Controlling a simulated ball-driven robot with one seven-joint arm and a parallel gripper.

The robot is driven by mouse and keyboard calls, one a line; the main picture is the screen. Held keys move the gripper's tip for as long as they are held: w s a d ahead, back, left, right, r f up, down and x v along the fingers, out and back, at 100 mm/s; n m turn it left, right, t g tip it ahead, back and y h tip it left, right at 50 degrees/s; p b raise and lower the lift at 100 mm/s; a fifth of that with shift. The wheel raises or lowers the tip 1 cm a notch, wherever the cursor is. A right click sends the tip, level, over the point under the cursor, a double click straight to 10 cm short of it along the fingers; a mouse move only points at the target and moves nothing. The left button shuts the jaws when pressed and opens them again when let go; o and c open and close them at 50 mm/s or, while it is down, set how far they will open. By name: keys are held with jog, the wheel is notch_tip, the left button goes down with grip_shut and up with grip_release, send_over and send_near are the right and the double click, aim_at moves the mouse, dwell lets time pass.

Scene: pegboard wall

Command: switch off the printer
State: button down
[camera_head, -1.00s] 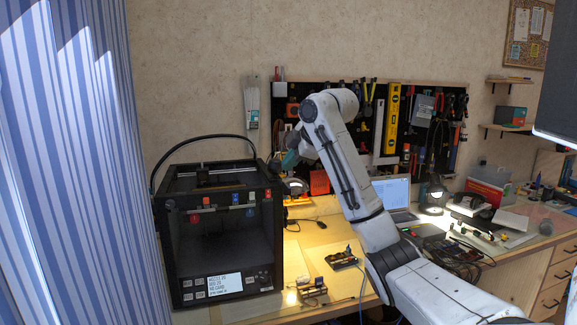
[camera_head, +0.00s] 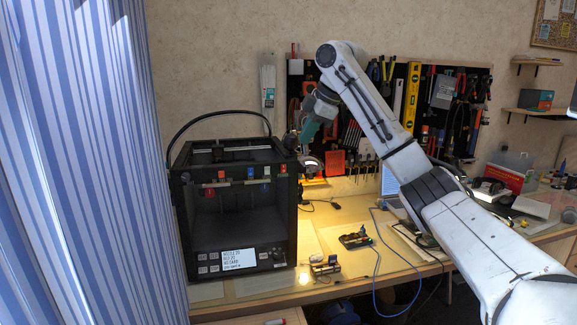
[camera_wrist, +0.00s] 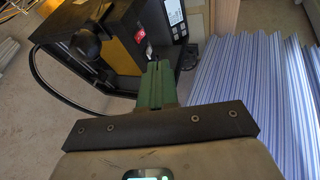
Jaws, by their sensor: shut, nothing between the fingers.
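The printer (camera_head: 240,215) is a black box-shaped 3D printer standing on the left of the workbench. Its lit screen (camera_head: 238,259) is low on the front, with small buttons to its left and a round knob to its right. Red and blue tags or parts hang along its front top beam. My gripper (camera_head: 307,132) is just above and right of the printer's top right corner, apart from it. In the wrist view, the green fingers (camera_wrist: 157,84) are shut and empty, pointing toward the printer (camera_wrist: 120,45). A small red part (camera_wrist: 140,35) shows on the printer. I cannot tell which part is its power switch.
The striped curtain (camera_head: 85,165) hangs close on the left. A tool pegboard (camera_head: 440,105) is on the wall behind. Small electronics (camera_head: 325,265) and a blue cable (camera_head: 378,265) lie on the bench right of the printer. A black cable arches over the printer.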

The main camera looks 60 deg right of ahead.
jog(key=p, duration=0.1)
send_near(283, 168)
jog(key=a+f, duration=0.3)
jog(key=f, duration=0.1)
jog(key=shift+w+d+f+p, duration=0.65)
jog(key=shift+w+d+f, duration=0.5)
jog(key=shift+w+d, duration=0.2)
jog(key=shift+f, duration=0.1)
